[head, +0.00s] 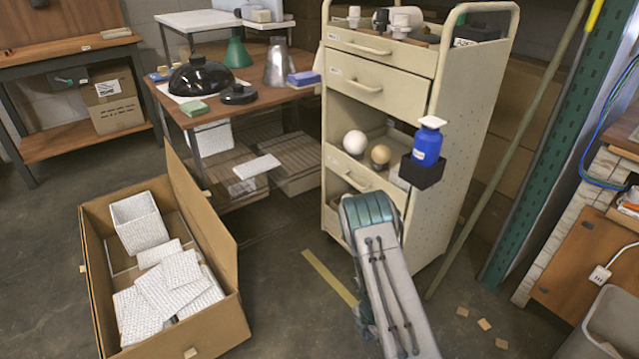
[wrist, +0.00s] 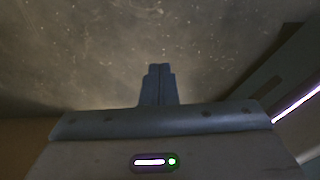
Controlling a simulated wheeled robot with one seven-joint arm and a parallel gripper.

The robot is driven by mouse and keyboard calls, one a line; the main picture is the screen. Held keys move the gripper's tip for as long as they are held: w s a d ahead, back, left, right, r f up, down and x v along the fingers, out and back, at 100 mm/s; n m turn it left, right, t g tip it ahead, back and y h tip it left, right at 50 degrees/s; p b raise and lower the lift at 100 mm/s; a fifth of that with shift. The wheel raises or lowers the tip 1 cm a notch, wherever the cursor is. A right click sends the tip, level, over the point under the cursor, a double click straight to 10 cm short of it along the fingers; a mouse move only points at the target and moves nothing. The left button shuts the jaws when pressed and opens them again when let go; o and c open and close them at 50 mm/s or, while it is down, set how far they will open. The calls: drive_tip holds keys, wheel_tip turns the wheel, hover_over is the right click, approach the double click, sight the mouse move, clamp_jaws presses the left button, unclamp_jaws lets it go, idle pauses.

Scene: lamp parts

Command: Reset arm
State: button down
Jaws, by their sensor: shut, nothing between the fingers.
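My gripper (wrist: 158,72) shows in the wrist view with its two fingers together and nothing between them. Beyond the fingertips is bare, speckled grey floor. In the head view my arm rises from the bottom edge in front of the cream cart (head: 455,130), and my gripper cannot be made out there. Lamp parts stand on the wooden table: a black dome shade (head: 203,76), a green shade (head: 238,52) and a grey metal shade (head: 278,64). A white globe (head: 355,142) and a tan bulb (head: 380,154) sit on the cart's open shelf.
An open cardboard box (head: 225,318) with white packing pieces stands on the floor at left. A blue bottle (head: 427,146) sits in a black holder on the cart's side. A grey bin (head: 612,322) is at lower right. Floor between box and cart is mostly clear.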

drive_tip(key=w+d+r+m+t+h+p, duration=0.1)
drive_tip(key=w+r+m+t+p, duration=0.2)
drive_tip(key=r, duration=1)
drive_tip(key=w+d+r+m+t+h+p, duration=0.1)
drive_tip(key=w+r+m+p, duration=0.3)
drive_tip(key=r, duration=0.9)
drive_tip(key=s+d+r+m+t+h+p, duration=0.1)
drive_tip(key=d+r+m+p, duration=0.15)
drive_tip(key=r, duration=0.75)
drive_tip(key=d+r+m+p, duration=0.1)
drive_tip(key=r+m+p, duration=0.25)
drive_tip(key=r, duration=0.55)
drive_tip(key=s+a+r+m+g+p, duration=0.1)
drive_tip(key=s+r+m+p, duration=0.45)
drive_tip(key=s+r, duration=0.6)
drive_tip(key=s+r+m+g+p, duration=0.1)
drive_tip(key=s+r+m+p, duration=0.45)
drive_tip(key=r, duration=1.05)
drive_tip(key=s+a+r+y+p, duration=0.1)
drive_tip(key=s+a+r+p, duration=0.1)
drive_tip(key=s, duration=0.3)
drive_tip(key=s+a+r+m+y+p, duration=0.1)
drive_tip(key=s+a+r+y+p, duration=0.1)
drive_tip(key=s+r+p, duration=0.1)
drive_tip(key=shift+s+a+r+p, duration=0.35)
drive_tip(key=shift+s+r, duration=0.4)
drive_tip(key=shift+s, duration=0.45)
